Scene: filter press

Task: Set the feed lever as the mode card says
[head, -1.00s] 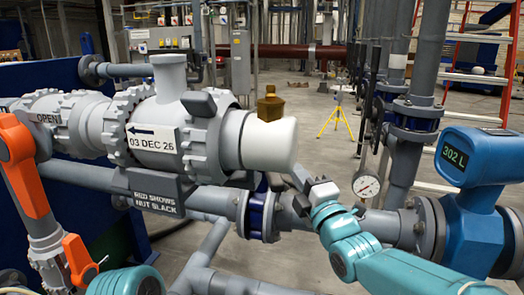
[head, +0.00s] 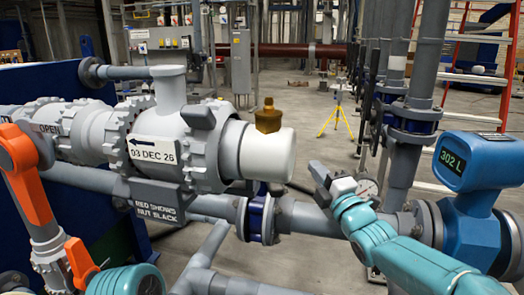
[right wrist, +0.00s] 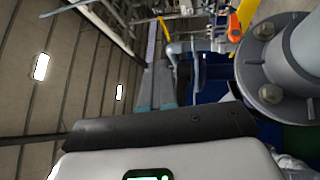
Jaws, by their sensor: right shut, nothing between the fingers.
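My right gripper (head: 320,174) is shut and empty. A white label (head: 153,149) reads "03 DEC 26" with a left-pointing arrow. I cannot make out a mode card. My left gripper is not clearly visible.
A dark plate (head: 156,200) reads "RED SHOWS NUT SLACK". A brass-coloured fitting (head: 268,117) stands on the white end. A blue meter (head: 467,161) shows "302 L" at the right. Grey pipes and a flange (right wrist: 268,62) are close by. A yellow tripod (head: 336,112) stands behind on open floor.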

